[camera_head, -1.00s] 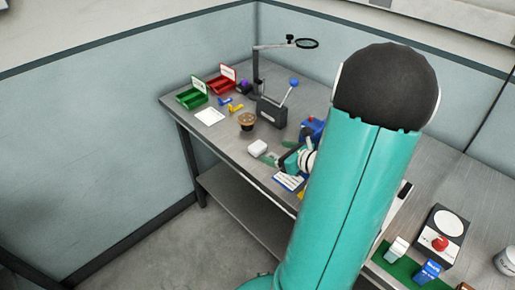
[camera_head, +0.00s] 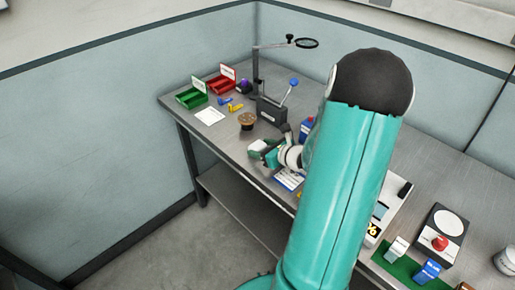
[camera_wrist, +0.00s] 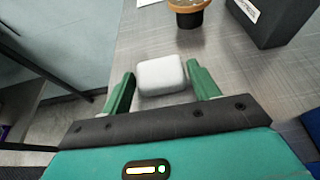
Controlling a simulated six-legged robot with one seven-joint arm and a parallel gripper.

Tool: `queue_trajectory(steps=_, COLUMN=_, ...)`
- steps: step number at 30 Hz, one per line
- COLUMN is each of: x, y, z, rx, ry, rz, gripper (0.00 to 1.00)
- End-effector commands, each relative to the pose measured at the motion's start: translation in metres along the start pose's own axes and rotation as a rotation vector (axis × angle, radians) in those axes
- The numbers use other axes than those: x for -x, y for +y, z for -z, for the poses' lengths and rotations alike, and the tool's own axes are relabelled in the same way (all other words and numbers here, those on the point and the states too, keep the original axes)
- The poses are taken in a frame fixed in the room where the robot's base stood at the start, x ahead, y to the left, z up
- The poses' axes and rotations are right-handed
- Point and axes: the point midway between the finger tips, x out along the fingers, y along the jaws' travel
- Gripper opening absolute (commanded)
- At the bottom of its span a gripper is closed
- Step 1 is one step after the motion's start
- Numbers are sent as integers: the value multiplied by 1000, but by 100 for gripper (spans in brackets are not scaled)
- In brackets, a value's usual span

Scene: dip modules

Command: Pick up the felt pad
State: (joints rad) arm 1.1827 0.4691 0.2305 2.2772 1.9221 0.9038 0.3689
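The felt pad is a white, rounded block (camera_wrist: 161,75) lying on the metal table in the wrist view. My gripper (camera_wrist: 160,84) is open, with one green finger on each side of the pad. The pad's near part lies between the fingertips, and a small gap shows on the right; contact on the left is hard to judge.
A brown round object with a dark base (camera_head: 247,121) stands just beyond my gripper. A dark box with a blue-knobbed lever (camera_head: 271,112) is behind it. Green (camera_head: 191,97) and red (camera_head: 221,82) bins and a white card (camera_head: 209,116) are farther left. The table's front edge is close.

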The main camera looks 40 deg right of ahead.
Motion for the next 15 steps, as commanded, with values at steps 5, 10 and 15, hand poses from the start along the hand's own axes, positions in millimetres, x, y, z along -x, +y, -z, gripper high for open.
queue_trajectory(steps=5, x=0, y=0, z=0, rx=0, ry=0, rz=0, gripper=33)
queue_trajectory(steps=10, x=0, y=0, z=0, rx=0, ry=0, rz=0, gripper=32)
queue_trajectory(steps=15, x=0, y=0, z=-3, rx=1, ry=-1, rz=0, gripper=32)
